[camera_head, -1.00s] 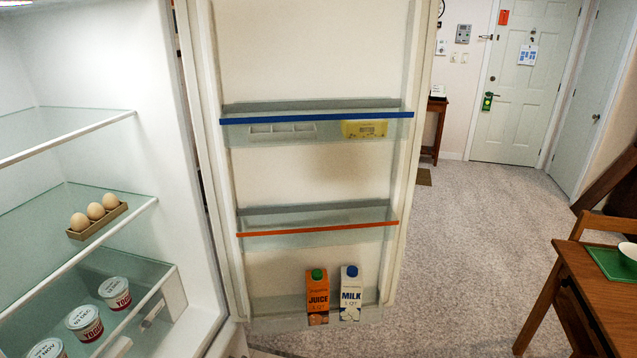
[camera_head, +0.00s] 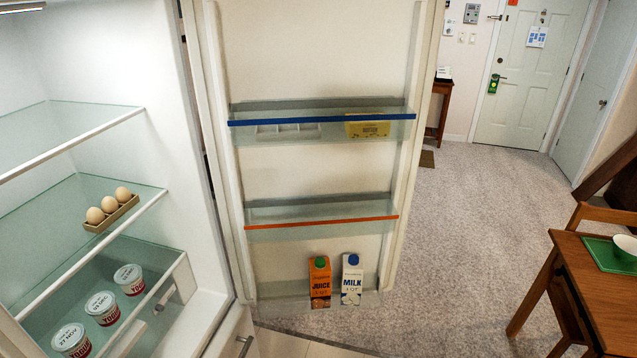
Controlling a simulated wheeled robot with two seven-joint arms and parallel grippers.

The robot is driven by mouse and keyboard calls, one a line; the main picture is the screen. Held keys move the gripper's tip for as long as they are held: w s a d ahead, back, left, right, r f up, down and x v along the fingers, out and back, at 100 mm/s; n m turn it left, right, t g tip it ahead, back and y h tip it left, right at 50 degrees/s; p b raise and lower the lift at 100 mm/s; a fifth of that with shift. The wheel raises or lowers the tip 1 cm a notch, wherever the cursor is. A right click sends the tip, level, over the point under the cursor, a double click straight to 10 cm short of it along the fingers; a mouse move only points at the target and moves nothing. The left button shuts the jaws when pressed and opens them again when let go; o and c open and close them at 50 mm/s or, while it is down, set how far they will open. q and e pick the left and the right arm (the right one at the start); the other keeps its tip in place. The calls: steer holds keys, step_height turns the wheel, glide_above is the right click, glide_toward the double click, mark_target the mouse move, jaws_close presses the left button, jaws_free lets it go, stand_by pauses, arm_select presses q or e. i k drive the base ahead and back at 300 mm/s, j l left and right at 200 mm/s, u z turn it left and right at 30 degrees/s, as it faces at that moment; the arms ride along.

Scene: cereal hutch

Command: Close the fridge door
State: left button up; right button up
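The fridge door (camera_head: 310,180) stands wide open, its inner side facing me, hinged beside the right wall of the fridge (camera_head: 170,130). Its upper shelf has a blue edge (camera_head: 322,120) and holds a yellow pack (camera_head: 367,129). The middle shelf has an orange edge (camera_head: 322,222). An orange juice carton (camera_head: 320,282) and a white milk carton (camera_head: 352,280) stand upright on the bottom shelf. Neither of my grippers is in view.
Inside the fridge are an egg tray (camera_head: 112,214) and several yogurt cups (camera_head: 103,307). A wooden table (camera_head: 600,280) with a bowl (camera_head: 625,245) and a chair (camera_head: 600,215) stand at the right. Carpet (camera_head: 470,220) between the door and table is clear.

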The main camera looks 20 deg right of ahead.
mark_target(239, 50)
steer(key=i+l+u, duration=0.15)
steer(key=l, duration=0.2)
steer(key=i+l+u, duration=0.2)
steer(key=l, duration=0.15)
steer(key=l+u, duration=0.15)
steer(key=l, duration=0.2)
steer(key=l+u, duration=0.25)
steer(key=l, duration=0.3)
steer(key=l+u, duration=0.25)
steer(key=l, duration=0.3)
steer(key=k+l+u, duration=0.1)
steer(key=l+u, duration=0.2)
steer(key=l, duration=0.25)
steer(key=l+u, duration=0.2)
steer(key=l, duration=0.3)
steer(key=l+u, duration=0.25)
steer(key=l, duration=0.25)
steer(key=l+u, duration=0.2)
steer(key=l, duration=0.3)
steer(key=k+l+u, duration=0.2)
steer(key=l, duration=0.3)
steer(key=l+u, duration=0.2)
steer(key=l, duration=0.3)
steer(key=l+u, duration=0.15)
steer(key=l, duration=0.2)
steer(key=k+l+u, duration=0.2)
steer(key=l, duration=0.15)
steer(key=l+u, duration=0.15)
steer(key=l, duration=0.2)
